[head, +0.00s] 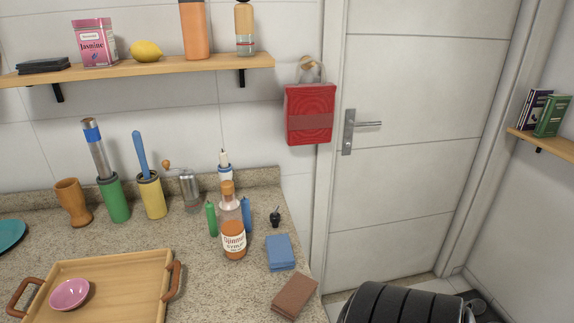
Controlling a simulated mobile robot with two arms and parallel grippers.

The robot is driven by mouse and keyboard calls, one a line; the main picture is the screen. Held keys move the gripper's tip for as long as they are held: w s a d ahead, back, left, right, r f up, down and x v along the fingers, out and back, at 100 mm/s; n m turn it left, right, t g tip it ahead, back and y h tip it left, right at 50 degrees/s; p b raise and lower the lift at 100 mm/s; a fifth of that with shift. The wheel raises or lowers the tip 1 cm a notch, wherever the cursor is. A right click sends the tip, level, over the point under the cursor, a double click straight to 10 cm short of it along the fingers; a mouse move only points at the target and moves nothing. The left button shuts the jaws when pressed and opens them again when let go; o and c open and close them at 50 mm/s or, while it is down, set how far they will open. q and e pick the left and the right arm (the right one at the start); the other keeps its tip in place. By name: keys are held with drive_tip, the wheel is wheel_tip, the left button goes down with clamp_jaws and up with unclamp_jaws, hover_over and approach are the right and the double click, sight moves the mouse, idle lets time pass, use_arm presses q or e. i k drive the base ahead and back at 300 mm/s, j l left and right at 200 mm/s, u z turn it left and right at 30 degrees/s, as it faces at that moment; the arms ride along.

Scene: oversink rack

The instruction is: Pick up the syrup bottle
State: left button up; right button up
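The syrup bottle (234,243) stands upright on the speckled stone counter (200,253), right of the counter's middle. It has amber contents, a white label with red lettering and an orange-brown top. Its lower part and label are unobstructed from the front. A small green bottle (211,219) stands close behind it on the left, and a blue one (246,214) close behind it on the right. Neither of my grippers is in view.
A wooden tray (115,265) with a pink bowl (69,294) lies left of the bottle. A blue block (280,252) and a brown block (295,297) lie to its right. A shelf (150,67) hangs above. Dark ribbed shape (400,305) at the bottom, unidentified.

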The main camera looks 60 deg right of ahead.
sight(231, 220)
drive_tip(key=z, duration=0.4)
drive_tip(key=i+z, duration=0.15)
drive_tip(key=z, duration=0.65)
drive_tip(key=i+z, duration=0.1)
drive_tip(key=z, duration=0.3)
